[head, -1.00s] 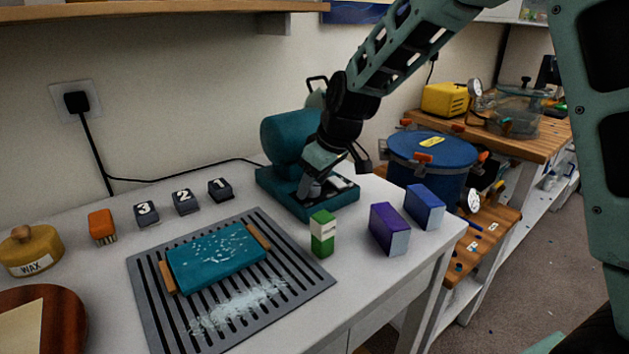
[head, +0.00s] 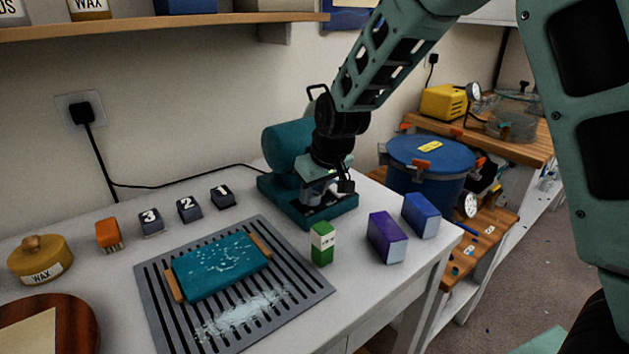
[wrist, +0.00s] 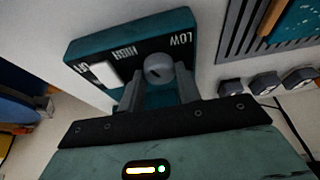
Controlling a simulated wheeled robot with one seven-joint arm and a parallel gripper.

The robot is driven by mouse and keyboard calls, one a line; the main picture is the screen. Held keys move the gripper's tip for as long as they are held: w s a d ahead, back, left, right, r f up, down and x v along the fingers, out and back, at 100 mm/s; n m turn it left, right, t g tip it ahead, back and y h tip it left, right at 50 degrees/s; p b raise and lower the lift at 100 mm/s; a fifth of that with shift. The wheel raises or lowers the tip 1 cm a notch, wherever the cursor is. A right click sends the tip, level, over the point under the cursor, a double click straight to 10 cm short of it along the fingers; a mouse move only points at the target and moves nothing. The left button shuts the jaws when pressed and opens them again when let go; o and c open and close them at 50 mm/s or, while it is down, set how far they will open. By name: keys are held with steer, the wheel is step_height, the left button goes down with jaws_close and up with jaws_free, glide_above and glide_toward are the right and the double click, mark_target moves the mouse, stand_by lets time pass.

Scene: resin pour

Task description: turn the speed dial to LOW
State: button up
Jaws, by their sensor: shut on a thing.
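The speed dial (wrist: 158,67) is a grey round knob on the teal base (wrist: 75,50) of a machine. The labels LOW, HIGH and one partly hidden, perhaps OFF, show on the dark panel around it. LOW is to the upper right of the dial in the wrist view, HIGH to its upper left. Which label the dial points at I cannot tell. My gripper (wrist: 159,85) has a finger on each side of the dial and is shut on it. In the head view my gripper (head: 325,190) is over the machine base (head: 290,208) and hides the dial.
A white block (wrist: 107,73) sits on the panel left of the dial. A green-white box (head: 322,243), a purple box (head: 387,237) and a blue box (head: 421,214) stand in front of the machine. A slotted grey mat (head: 160,320) holds a teal block (head: 220,265).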

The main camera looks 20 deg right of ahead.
steer(key=m+p, duration=0.1)
steer(key=p, duration=0.1)
steer(key=m+h+p, duration=0.1)
steer(key=m+p, duration=0.1)
steer(key=shift+a+r+m+h+p, duration=0.2)
steer(key=shift+r+m+h+p, duration=0.1)
steer(key=shift+r+p, duration=0.05)
steer(key=m+h+p, duration=0.1)
steer(key=m+p, duration=0.2)
steer(key=p, duration=0.1)
steer(key=shift+m+p, duration=0.3)
steer(key=shift+p, duration=0.05)
steer(key=m+p, duration=0.1)
steer(key=m+h+p, duration=0.1)
steer(key=m+p, duration=0.1)
steer(key=shift+w+a+f+g+h, duration=0.1)
steer(key=shift+g+h, duration=0.2)
steer(key=shift+f+m+p, duration=0.15)
steer(key=shift+m+p, duration=0.75)
steer(key=shift+m, duration=0.1)
steer(key=shift+g, duration=0.3)
steer(key=o, duration=1)
steer(key=shift+f, duration=0.1)
steer(key=shift+c, duration=0.2)
